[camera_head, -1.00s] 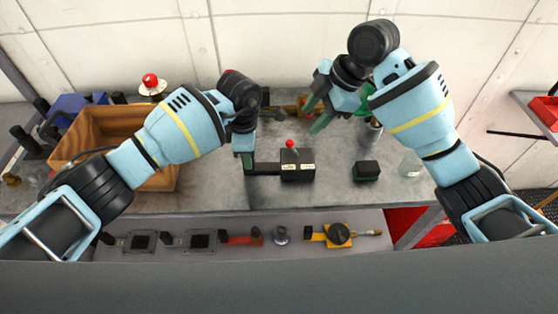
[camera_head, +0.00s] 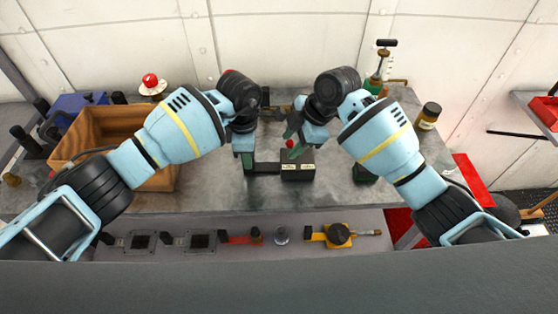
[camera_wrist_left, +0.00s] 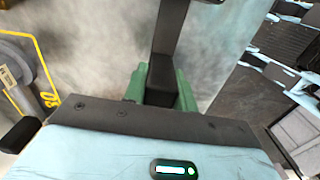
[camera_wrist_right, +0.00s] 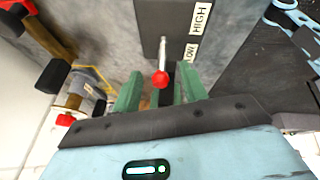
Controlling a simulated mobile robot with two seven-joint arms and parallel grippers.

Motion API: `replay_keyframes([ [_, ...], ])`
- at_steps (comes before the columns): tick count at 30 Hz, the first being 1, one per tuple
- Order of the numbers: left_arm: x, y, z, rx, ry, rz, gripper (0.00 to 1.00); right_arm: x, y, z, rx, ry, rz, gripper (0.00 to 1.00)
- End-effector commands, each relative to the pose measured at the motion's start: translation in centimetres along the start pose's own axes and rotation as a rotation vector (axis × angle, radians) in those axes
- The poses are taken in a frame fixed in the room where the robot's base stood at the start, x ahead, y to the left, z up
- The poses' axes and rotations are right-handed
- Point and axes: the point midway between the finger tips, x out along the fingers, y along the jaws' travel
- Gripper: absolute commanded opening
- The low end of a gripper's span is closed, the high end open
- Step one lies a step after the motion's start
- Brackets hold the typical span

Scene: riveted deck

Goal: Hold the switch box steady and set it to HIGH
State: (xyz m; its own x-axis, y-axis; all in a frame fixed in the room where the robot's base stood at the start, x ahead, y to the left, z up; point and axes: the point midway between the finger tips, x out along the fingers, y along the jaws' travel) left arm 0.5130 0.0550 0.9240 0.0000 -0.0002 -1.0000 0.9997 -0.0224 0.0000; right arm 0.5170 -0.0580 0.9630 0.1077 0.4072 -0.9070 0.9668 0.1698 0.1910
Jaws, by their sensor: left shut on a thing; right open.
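The dark switch box (camera_head: 298,174) stands on the grey bench, with two white labels on its near edge. The right wrist view shows the labels HIGH (camera_wrist_right: 199,17) and LOW (camera_wrist_right: 190,52). Its lever with a red knob (camera_wrist_right: 160,78) leans to the LOW side, left in the head view. A dark bar (camera_wrist_left: 166,55) sticks out from the box's left side. My left gripper (camera_head: 247,162) is shut on this bar. My right gripper (camera_wrist_right: 159,90) is open, its fingers on either side of the knob; whether they touch it I cannot tell.
A wooden bin (camera_head: 100,122) stands left, with a red push button (camera_head: 150,80) behind it. A dark green block (camera_head: 364,174) is right of the box, partly behind my right arm. A dark jar (camera_head: 428,115) stands further right. Bare bench lies left of the bar.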

Motion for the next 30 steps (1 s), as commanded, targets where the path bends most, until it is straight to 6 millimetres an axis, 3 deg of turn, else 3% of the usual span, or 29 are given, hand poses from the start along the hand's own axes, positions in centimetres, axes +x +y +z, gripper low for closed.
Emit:
replay_keyframes([
  [6,-0.06,0.02,0.02,0.0,0.0,0.001,0.0,1.21,0.01,-0.06,0.0,0.0,0.0,0.43],
  [16,-0.06,0.02,0.02,0.0,-0.001,0.001,0.0,1.39,0.01,-0.03,-0.001,0.0,0.001,0.43],
  [25,-0.06,0.02,0.02,0.0,-0.001,0.001,0.0,1.37,0.02,-0.02,0.0,0.0,0.001,0.04],
  [26,-0.06,0.02,0.02,0.0,-0.001,0.001,0.0,1.37,0.02,-0.02,0.0,0.0,0.001,0.01],
  [27,-0.06,0.02,0.02,0.0,-0.001,0.001,0.0,1.36,0.02,-0.02,0.0,0.0,0.001,0.14],
  [30,-0.06,0.02,0.02,0.0,-0.001,0.001,0.0,1.36,0.02,-0.01,0.0,0.0,0.001,0.01],
])
